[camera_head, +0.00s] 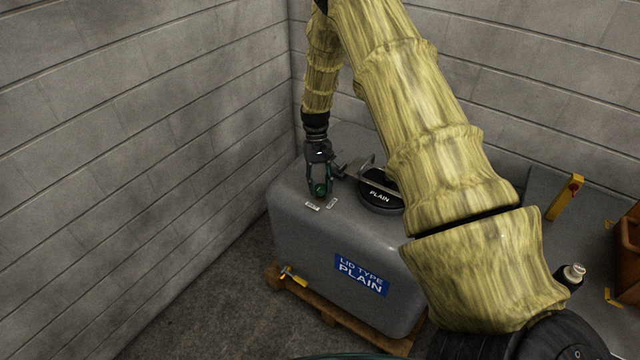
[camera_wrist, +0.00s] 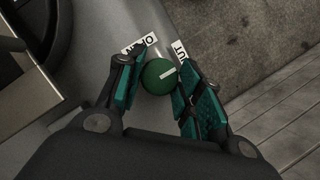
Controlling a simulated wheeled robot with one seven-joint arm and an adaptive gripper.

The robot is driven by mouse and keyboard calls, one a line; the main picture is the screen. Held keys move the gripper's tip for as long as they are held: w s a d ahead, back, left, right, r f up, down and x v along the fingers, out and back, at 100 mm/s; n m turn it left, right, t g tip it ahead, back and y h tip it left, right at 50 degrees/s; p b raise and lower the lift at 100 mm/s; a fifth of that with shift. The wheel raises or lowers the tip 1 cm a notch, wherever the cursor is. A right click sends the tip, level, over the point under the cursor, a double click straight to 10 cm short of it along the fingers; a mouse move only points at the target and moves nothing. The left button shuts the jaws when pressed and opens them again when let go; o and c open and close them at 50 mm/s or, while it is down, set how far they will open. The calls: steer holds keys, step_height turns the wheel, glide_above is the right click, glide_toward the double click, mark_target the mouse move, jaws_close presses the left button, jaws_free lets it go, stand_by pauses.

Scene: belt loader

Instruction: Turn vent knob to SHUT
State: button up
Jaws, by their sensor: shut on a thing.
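The vent knob (camera_wrist: 158,77) is a round green knob with a white pointer line, on top of the grey tank (camera_head: 300,240). In the wrist view the line slants up to the right. The OPEN label (camera_wrist: 139,44) lies above and left of the knob, partly hidden by a finger. The SHUT label (camera_wrist: 180,50) lies above and right, also partly covered. My gripper (camera_wrist: 157,80) is shut on the knob, one finger on each side. In the head view my gripper (camera_head: 320,186) points down at the tank top, and the labels are too small to read.
A black round lid (camera_head: 380,198) marked PLAIN, with a metal bar above it, sits right of my gripper. The tank stands on a wooden pallet (camera_head: 340,328) near block walls. A dark bottle (camera_head: 569,284) and a brown crate (camera_head: 629,240) are at the right.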

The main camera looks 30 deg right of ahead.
steer(key=o, duration=1)
steer(key=shift+w+r, duration=0.1)
steer(key=v, duration=1.1)
steer(key=shift+w+d+r, duration=0.1)
steer(key=shift+r, duration=0.3)
